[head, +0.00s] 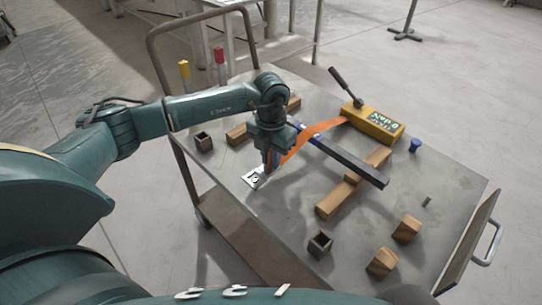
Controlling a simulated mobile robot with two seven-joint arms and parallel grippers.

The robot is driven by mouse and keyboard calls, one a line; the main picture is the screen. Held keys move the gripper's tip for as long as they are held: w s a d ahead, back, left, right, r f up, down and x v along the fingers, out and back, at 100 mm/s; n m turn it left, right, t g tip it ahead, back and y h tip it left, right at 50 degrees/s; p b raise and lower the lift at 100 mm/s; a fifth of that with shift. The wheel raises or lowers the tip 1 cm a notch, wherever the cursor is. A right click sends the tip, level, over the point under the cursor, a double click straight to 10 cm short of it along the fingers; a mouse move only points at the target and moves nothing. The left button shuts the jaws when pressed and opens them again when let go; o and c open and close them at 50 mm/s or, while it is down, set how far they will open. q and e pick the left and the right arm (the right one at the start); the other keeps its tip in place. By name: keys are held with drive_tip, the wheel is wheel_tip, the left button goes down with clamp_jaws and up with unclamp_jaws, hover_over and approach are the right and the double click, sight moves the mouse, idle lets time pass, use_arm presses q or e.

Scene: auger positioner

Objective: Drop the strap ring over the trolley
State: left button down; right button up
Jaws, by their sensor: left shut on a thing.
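My left gripper (271,165) points down over the left part of a grey metal cart top (290,225). It is shut at the near end of an orange strap (316,130), which slopes from a yellow box (372,122) with a black lever. A pale square plate (253,180) with a dark centre shows just below and left of the fingers. I cannot tell whether it is the strap's ring or a separate part, or whether it touches the cart top. The fingers hide part of the strap end. I cannot clearly make out the trolley. My right gripper is not in view.
A long dark bar (345,160) crosses a wooden beam (345,193) right of the gripper. Wooden blocks (382,262), open dark boxes (320,244) and a blue knob (415,145) stand around. The cart has a tubular handle (155,75). The near middle is mostly clear.

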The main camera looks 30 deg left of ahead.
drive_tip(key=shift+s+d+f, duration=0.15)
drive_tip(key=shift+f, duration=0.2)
use_arm(q)
drive_tip(key=shift+f, duration=0.1)
